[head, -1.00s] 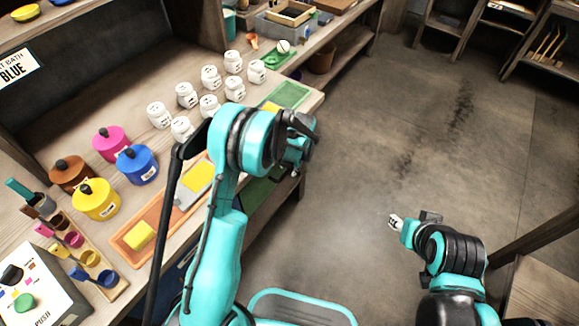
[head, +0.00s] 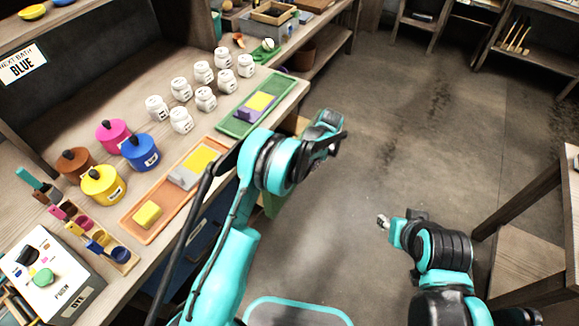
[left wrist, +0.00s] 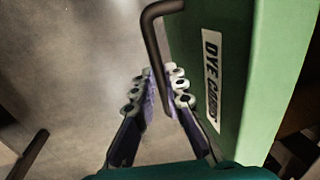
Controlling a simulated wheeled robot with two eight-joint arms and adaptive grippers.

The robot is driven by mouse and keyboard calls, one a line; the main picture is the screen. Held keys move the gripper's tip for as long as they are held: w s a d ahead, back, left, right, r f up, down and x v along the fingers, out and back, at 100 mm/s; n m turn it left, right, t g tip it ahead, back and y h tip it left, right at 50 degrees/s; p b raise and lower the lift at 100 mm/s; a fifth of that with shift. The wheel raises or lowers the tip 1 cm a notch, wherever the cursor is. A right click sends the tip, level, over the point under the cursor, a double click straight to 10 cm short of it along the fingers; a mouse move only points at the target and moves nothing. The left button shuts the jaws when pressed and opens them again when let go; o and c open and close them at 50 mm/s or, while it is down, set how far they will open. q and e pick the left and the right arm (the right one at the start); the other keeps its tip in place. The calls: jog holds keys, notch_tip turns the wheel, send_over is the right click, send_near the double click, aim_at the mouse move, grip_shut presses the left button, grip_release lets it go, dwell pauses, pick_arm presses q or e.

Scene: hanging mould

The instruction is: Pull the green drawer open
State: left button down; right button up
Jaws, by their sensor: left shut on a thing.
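The green drawer (left wrist: 240,70) fills the right of the left wrist view, with a "DYE CUBES" label and a dark bent handle (left wrist: 150,35). My left gripper (left wrist: 158,88) is shut on the handle, its fingers on either side of the bar beside the drawer front. In the head view, a strip of the green drawer (head: 272,204) shows below the bench edge behind my left arm, and pale wood shows beyond the arm. The drawer stands out from the bench. My right gripper (head: 383,221) is over the floor, away from the bench; its fingers are too small to read.
The bench top holds white jars (head: 181,120), coloured pots (head: 140,151), an orange tray (head: 143,228) and a green tray (head: 230,125). A blue drawer front (head: 202,238) is below the bench edge. A wooden table (head: 540,210) stands at right. The floor between is clear.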

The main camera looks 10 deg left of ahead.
pick_arm(q)
jog(key=s+d, duration=0.4)
jog(key=d, duration=0.6)
jog(key=s+d, duration=0.3)
jog(key=d, duration=0.8)
jog(key=shift+s+d, duration=0.3)
jog(key=shift+s, duration=0.1)
jog(key=c, duration=1.6)
grip_release()
jog(key=shift+o, duration=0.2)
notch_tip(320, 180, up, 12)
jog(key=d, duration=0.2)
jog(key=shift+s, duration=0.35)
